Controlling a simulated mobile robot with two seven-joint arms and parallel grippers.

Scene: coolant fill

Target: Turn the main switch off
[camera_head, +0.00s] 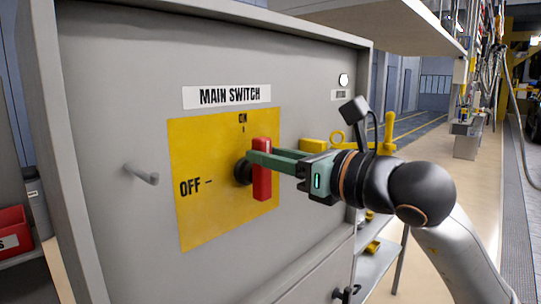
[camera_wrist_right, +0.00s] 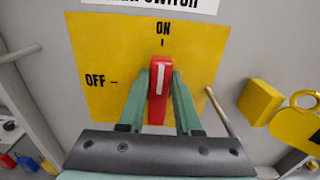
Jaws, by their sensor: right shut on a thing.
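The main switch is a red handle (camera_head: 262,172) on a black hub (camera_head: 242,171), in front of a yellow plate (camera_head: 215,215) on a grey cabinet. The handle stands upright, in line with the ON mark at the top; the OFF mark is on the plate's left. My right gripper (camera_head: 252,158) reaches in from the right and is shut on the red handle. In the right wrist view the handle (camera_wrist_right: 160,90) sits between the two green fingers (camera_wrist_right: 158,85), its white stripe towards ON. My left gripper is not in view.
A grey peg handle (camera_head: 142,173) sticks out of the cabinet left of the plate. A yellow padlock-like block (camera_head: 313,146) and yellow parts (camera_head: 378,140) are to the right. A red bin (camera_head: 14,230) stands at lower left. A shelf (camera_head: 400,25) overhangs at upper right.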

